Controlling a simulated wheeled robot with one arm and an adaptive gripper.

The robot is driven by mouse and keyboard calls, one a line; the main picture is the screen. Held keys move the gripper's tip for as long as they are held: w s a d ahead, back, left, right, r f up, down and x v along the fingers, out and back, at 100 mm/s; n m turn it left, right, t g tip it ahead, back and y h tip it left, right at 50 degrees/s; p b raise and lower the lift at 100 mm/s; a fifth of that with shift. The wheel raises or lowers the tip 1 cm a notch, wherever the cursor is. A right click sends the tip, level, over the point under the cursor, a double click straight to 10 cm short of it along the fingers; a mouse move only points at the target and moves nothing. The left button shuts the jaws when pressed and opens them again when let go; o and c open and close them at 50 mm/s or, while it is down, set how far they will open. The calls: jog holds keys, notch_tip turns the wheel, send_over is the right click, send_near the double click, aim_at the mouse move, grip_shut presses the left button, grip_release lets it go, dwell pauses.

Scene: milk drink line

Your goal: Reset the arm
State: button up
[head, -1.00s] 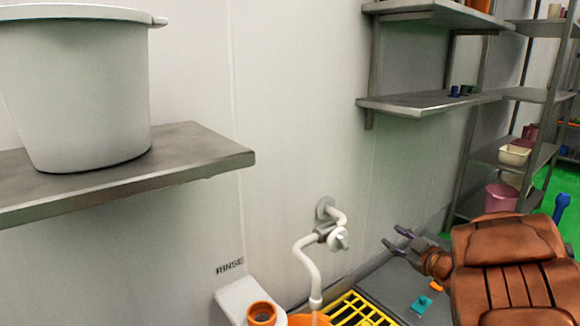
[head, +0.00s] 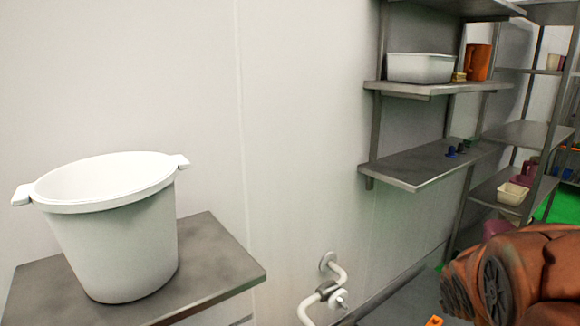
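My arm (head: 520,275) shows as brown-orange links at the lower right of the head view. My gripper is outside the picture now, so I cannot see its fingers or whether it holds anything.
A white tub (head: 115,240) stands on a grey metal shelf (head: 225,265) at the left. A white tap (head: 325,290) sticks out of the wall at bottom centre. Wall shelves (head: 420,165) at the right hold a white bin (head: 420,67), an orange jug (head: 479,61) and small blue items.

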jog(key=s+a+r+g+y+p, duration=0.1)
jog(key=s+a+r+g+p, duration=0.2)
jog(key=s, duration=0.6)
jog(key=s+a+r+g+y+p, duration=0.2)
jog(key=s+a+r+p, duration=0.2)
jog(key=s+a, duration=0.4)
jog(key=s+a+r+g+y+p, duration=0.1)
jog(key=s+a+r+g+p, duration=0.2)
jog(key=s+a+p, duration=0.3)
jog(key=s+r, duration=0.1)
jog(key=s, duration=0.3)
jog(key=shift+m+g+y, duration=0.3)
jog(key=shift+m+y, duration=0.1)
